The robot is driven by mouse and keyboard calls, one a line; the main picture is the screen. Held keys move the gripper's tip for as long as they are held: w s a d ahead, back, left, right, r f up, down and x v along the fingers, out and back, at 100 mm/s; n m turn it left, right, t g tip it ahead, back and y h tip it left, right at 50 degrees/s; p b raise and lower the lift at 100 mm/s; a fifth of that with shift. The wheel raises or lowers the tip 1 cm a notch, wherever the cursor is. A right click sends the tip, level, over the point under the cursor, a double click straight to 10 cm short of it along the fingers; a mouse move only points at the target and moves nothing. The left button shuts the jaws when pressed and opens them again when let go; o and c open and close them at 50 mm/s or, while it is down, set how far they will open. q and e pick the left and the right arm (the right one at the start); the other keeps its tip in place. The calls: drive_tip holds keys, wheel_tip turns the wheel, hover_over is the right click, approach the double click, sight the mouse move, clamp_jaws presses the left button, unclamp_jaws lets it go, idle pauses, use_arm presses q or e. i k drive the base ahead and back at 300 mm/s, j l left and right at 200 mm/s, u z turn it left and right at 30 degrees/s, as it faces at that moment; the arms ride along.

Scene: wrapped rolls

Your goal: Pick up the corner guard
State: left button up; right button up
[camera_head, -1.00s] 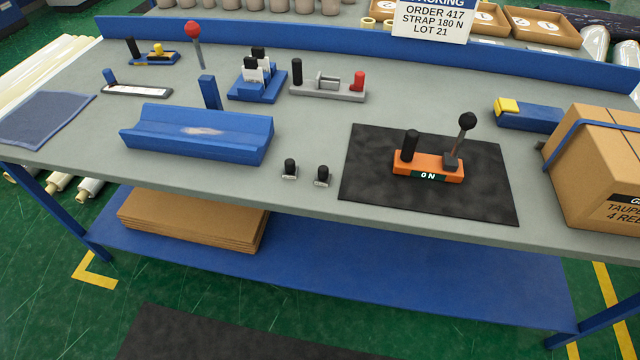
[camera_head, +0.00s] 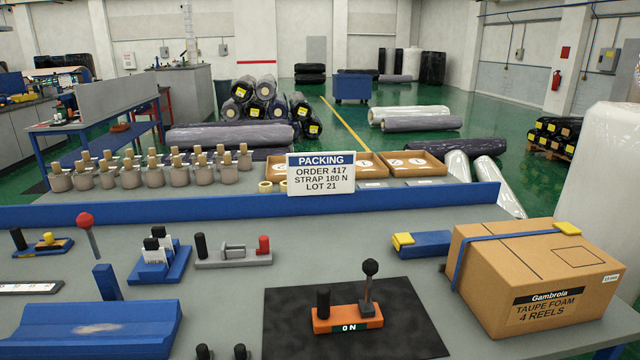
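A small yellow piece (camera_head: 403,241), which looks like a corner guard, sits at the left end of a blue block (camera_head: 432,244) on the grey bench, just left of the strapped cardboard box (camera_head: 545,280). A second yellow piece (camera_head: 567,228) shows at the top back edge of the box, by the blue strap (camera_head: 510,236). I cannot tell for sure which one the task names. Neither of my grippers shows in this view.
An orange tool (camera_head: 347,318) with a "0 N" display and lever stands on a black mat (camera_head: 415,335). A blue cradle (camera_head: 90,330), a blue card holder (camera_head: 160,262) and a grey fixture (camera_head: 235,255) stand left. A blue rail (camera_head: 230,208) with a packing sign (camera_head: 321,174) runs behind.

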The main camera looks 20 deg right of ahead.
sight(405, 238)
drive_tip(key=z, duration=1.1)
drive_tip(key=i+l+u, duration=0.2)
drive_tip(key=l+u, duration=0.15)
drive_tip(key=i+l+u, duration=0.15)
drive_tip(key=l+u, duration=0.2)
drive_tip(key=i+l+u, duration=0.1)
drive_tip(key=l+u, duration=0.3)
